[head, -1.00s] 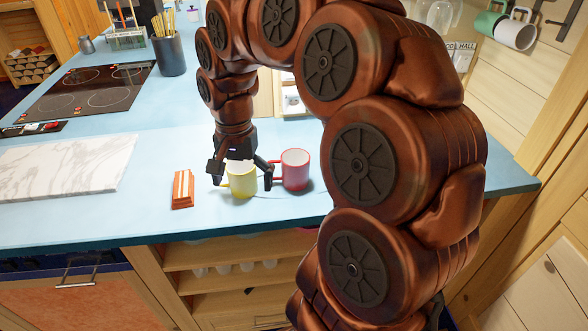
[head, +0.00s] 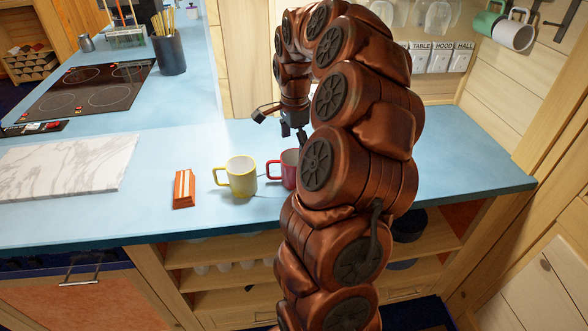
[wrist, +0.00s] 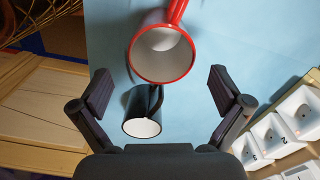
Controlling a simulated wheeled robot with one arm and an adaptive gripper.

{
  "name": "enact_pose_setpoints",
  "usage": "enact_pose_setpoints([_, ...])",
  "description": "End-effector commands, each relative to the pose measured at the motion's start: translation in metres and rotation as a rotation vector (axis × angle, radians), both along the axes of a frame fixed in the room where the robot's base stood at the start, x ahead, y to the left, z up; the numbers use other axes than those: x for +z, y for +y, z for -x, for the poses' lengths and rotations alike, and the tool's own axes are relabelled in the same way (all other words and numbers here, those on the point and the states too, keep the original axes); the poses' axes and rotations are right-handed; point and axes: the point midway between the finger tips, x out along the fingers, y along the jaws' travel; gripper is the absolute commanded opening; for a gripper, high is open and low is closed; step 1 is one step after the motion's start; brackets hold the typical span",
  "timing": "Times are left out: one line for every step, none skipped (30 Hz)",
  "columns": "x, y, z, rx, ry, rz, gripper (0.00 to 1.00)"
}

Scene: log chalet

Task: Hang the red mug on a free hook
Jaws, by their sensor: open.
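The red mug (head: 288,168) stands upright on the blue counter, its handle to the left; my arm hides its right side. In the wrist view the red mug (wrist: 163,52) is seen from above, beyond the fingertips, its handle toward the top edge. My gripper (head: 281,125) is open and empty, raised above and behind the red mug. In the wrist view my gripper (wrist: 160,88) has its fingers spread wide. Green (head: 487,22) and white (head: 513,34) mugs hang at the upper right. Dark hook metalwork (head: 570,22) shows beside them, partly cut off.
A yellow mug (head: 241,177) stands left of the red one. An orange-and-white block (head: 184,188) and a marble board (head: 65,168) lie further left. A small dark cup (wrist: 142,112) shows below the red mug in the wrist view. Labelled white switches (head: 436,60) are on the wall.

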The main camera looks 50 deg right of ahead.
Motion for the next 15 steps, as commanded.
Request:
enact_pose_setpoints([-0.002,0.000,0.000,0.000,0.002,-0.002,1.00])
enact_pose_setpoints([-0.003,0.000,0.000,0.000,0.002,-0.002,1.00])
enact_pose_setpoints([-0.006,0.001,0.001,0.000,0.004,-0.004,1.00])
enact_pose_setpoints([-0.009,0.001,0.001,0.001,0.005,-0.005,1.00])
enact_pose_setpoints([-0.012,0.002,0.000,0.002,0.005,-0.006,1.00])
enact_pose_setpoints([-0.017,0.002,0.000,0.003,0.005,-0.006,1.00])
enact_pose_setpoints([-0.020,0.002,0.000,0.003,0.005,-0.006,1.00])
enact_pose_setpoints([-0.024,0.002,0.000,0.002,0.007,-0.007,1.00])
enact_pose_setpoints([-0.029,0.002,0.000,0.002,0.007,-0.006,1.00])
enact_pose_setpoints([-0.033,0.002,-0.001,0.002,0.006,-0.004,1.00])
enact_pose_setpoints([-0.037,0.001,-0.001,0.002,0.005,-0.004,1.00])
enact_pose_setpoints([-0.042,0.001,-0.001,0.002,0.004,-0.004,1.00])
enact_pose_setpoints([-0.045,0.001,-0.001,0.002,0.004,-0.004,1.00])
enact_pose_setpoints([-0.047,0.002,-0.001,0.002,0.005,-0.004,1.00])
enact_pose_setpoints([-0.050,0.002,-0.001,0.002,0.005,-0.004,1.00])
